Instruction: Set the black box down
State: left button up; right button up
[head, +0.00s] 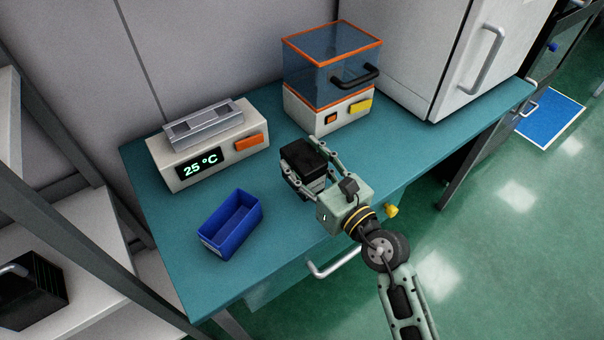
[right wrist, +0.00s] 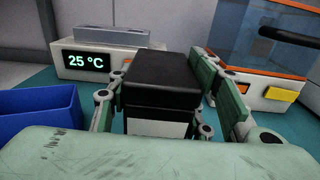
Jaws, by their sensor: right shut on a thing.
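The black box (head: 303,157) has a black top and a pale lower part. It is between the fingers of my right gripper (head: 314,170), which is shut on it, over the middle of the teal bench. In the right wrist view the box (right wrist: 163,82) fills the space between the two fingers of the gripper (right wrist: 165,105). Its underside is hidden, so I cannot tell whether it touches the bench. My left gripper does not show.
The teal bench (head: 190,270) also bears a blue bin (head: 212,245), a heater reading 25 °C (head: 165,175) and an orange-edged clear-lidded device (head: 310,115). A white cabinet (head: 420,50) stands at the back right. Bare bench lies around the box.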

jog(key=shift+w+a+f, duration=0.2)
jog(key=shift+w+a, duration=0.05)
jog(key=shift+w, duration=0.1)
jog(key=shift+f, duration=0.25)
notch_tip(320, 180, down, 3)
jog(key=shift+r+b, duration=0.1)
jog(key=shift+b, duration=0.6)
jog(key=shift+w+f, duration=0.1)
jog(key=shift+f, duration=0.35)
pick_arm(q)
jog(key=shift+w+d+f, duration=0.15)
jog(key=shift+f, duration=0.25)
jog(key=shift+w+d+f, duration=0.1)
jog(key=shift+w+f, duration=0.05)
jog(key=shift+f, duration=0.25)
pick_arm(e)
jog(key=o, duration=1.3)
jog(key=shift+f, duration=0.1)
jog(key=shift+c, duration=0.2)
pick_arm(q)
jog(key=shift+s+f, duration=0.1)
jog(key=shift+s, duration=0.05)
